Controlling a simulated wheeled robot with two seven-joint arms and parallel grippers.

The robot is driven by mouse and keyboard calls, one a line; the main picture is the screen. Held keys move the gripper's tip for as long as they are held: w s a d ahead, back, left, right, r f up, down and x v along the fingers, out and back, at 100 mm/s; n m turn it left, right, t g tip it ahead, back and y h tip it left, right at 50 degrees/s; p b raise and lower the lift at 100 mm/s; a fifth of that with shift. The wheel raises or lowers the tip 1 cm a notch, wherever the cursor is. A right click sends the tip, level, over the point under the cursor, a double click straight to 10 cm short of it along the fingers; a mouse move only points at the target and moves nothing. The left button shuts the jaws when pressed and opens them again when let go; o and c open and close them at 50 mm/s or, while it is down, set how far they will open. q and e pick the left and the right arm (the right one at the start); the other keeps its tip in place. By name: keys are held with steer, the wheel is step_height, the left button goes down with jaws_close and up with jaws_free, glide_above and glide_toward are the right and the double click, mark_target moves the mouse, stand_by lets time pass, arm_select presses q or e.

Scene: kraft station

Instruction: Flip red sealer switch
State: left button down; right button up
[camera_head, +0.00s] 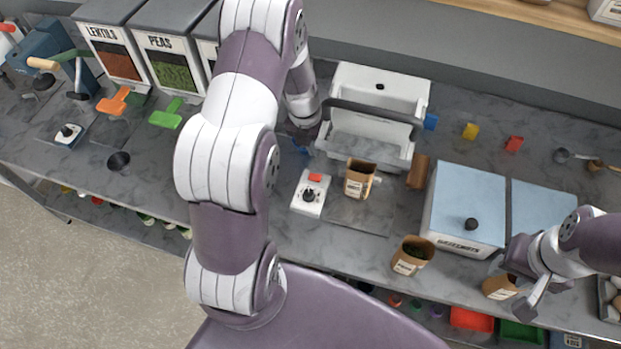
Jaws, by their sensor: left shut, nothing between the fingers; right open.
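A small white switch box (309,205) with a red switch (315,177) and a black knob (308,194) sits on the counter, in front of the white sealer (372,150). My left arm rises from the bottom and bends over toward the back. Its gripper end (304,127) is behind and slightly left of the switch box, apart from it. The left fingers are shut and empty, and mostly hidden. My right gripper (516,287) is open at the front right, with a small brown paper bag (498,287) beside or between its fingers; I cannot tell which.
An open brown bag (360,180) stands right of the switch box, and another filled bag (411,257) stands near the front edge. A blue-lidded bin (466,210) is on the right. Lentil and pea dispensers (170,60) stand back left. Bare counter lies left of the switch box.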

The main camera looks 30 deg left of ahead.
arm_select(q)
steer(key=s, duration=0.2)
steer(key=p, duration=0.2)
glide_above(319, 179)
steer(key=a, duration=0.1)
steer(key=shift+n, duration=0.3)
steer(key=f, duration=0.4)
steer(key=shift+s+a+f, duration=0.2)
steer(key=shift+s+f, duration=0.1)
steer(key=shift+s, duration=0.05)
steer(key=f, duration=0.3)
steer(key=w+d+f, duration=0.1)
steer(key=shift+f, duration=0.35)
steer(key=shift+s+a+f, duration=0.1)
steer(key=shift+s+f, duration=0.05)
steer(key=shift+s, duration=0.05)
arm_select(e)
steer(key=shift+s+a+r, duration=0.15)
steer(key=shift+s+r, duration=0.05)
steer(key=shift+r, duration=0.9)
